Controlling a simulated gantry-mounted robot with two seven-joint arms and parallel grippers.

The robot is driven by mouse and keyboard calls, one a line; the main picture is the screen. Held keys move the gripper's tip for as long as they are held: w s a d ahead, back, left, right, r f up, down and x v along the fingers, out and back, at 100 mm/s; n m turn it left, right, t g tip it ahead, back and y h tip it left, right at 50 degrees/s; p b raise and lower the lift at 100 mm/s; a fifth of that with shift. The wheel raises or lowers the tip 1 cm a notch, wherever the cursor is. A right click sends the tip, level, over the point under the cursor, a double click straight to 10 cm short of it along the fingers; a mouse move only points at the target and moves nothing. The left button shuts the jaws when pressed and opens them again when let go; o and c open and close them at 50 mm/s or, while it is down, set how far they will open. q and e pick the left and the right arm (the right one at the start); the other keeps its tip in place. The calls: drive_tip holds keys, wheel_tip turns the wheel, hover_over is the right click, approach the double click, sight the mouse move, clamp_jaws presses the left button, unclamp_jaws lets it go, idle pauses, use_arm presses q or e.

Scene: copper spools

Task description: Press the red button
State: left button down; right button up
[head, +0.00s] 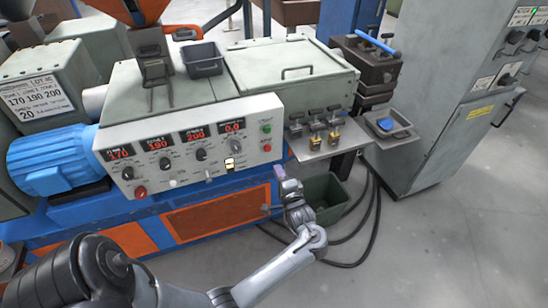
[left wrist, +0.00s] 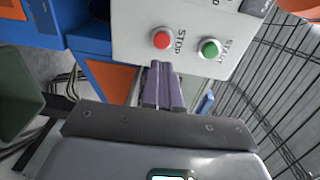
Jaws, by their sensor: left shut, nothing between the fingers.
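The red button (head: 267,148), labelled STOP, is on the right end of the white control panel (head: 215,160), just below the green button (head: 266,128). In the left wrist view the red button (left wrist: 161,40) is ahead of my fingertips, left of the green START button (left wrist: 209,48). My left gripper (head: 279,173) is shut and empty, its purple fingers close together. In the head view it is in front of the panel, below the red button; a gap shows between them. In the left wrist view the fingertips (left wrist: 160,66) point toward the panel's lower edge. My right gripper is not in view.
Another red knob (head: 140,192) is at the panel's lower left, among other knobs. A metal shelf (head: 325,145) with small brass-coloured fittings juts out right of the panel. A green bin (head: 327,198) and black cables lie below it. Open floor is at the right front.

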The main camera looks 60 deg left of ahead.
use_arm(q)
drive_tip(key=shift+p+v, duration=0.5)
drive_tip(key=shift+v, duration=1.6)
